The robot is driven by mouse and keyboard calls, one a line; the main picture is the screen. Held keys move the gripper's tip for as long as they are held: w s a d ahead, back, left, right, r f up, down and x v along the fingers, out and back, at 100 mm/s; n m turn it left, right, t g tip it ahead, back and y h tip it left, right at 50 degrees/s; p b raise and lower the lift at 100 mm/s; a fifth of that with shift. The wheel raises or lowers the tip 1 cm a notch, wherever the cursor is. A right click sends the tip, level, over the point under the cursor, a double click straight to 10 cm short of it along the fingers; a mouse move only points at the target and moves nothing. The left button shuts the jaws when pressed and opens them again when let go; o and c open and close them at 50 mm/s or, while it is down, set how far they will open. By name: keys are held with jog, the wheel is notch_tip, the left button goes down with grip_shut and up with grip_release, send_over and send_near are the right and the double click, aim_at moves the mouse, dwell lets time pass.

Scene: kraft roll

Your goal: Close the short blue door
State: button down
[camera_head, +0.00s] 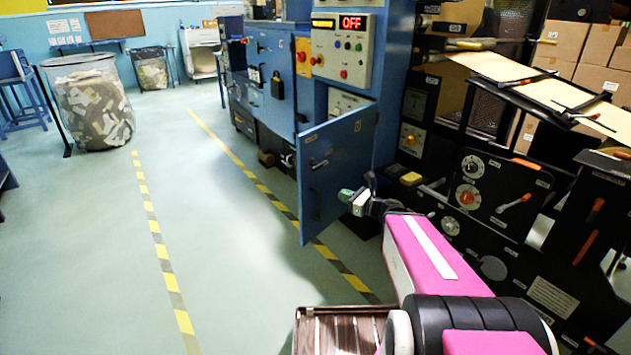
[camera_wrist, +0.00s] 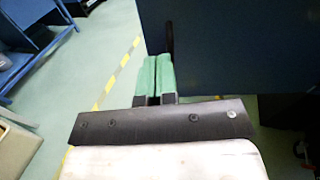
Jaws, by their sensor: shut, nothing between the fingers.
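The short blue door (camera_head: 332,160) stands open, swung out from the blue machine cabinet toward the floor aisle. Small dark handles or latches (camera_head: 318,164) show on its face. In the wrist view the door (camera_wrist: 235,50) is a dark blue panel filling the upper right, with a black edge piece beside my fingertips. My gripper (camera_head: 345,195) is at the lower right part of the door, its green fingertips (camera_wrist: 155,75) pressed together and empty. The fingertips are close to the door panel; I cannot tell whether they touch it.
A control panel (camera_head: 342,48) with a red OFF display is above the door. A black machine (camera_head: 500,200) with knobs stands close on the right. Yellow-black floor tape (camera_head: 250,170) runs along the aisle. The floor (camera_head: 90,240) to the left is clear.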

jog(key=m, duration=0.1)
send_near(310, 177)
jog(key=shift+t, duration=0.4)
jog(key=x, duration=0.7)
jog(key=shift+w+a+f, duration=0.1)
jog(key=shift+a+f, duration=0.05)
jog(key=shift+f, duration=0.2)
jog(key=shift+a, duration=0.1)
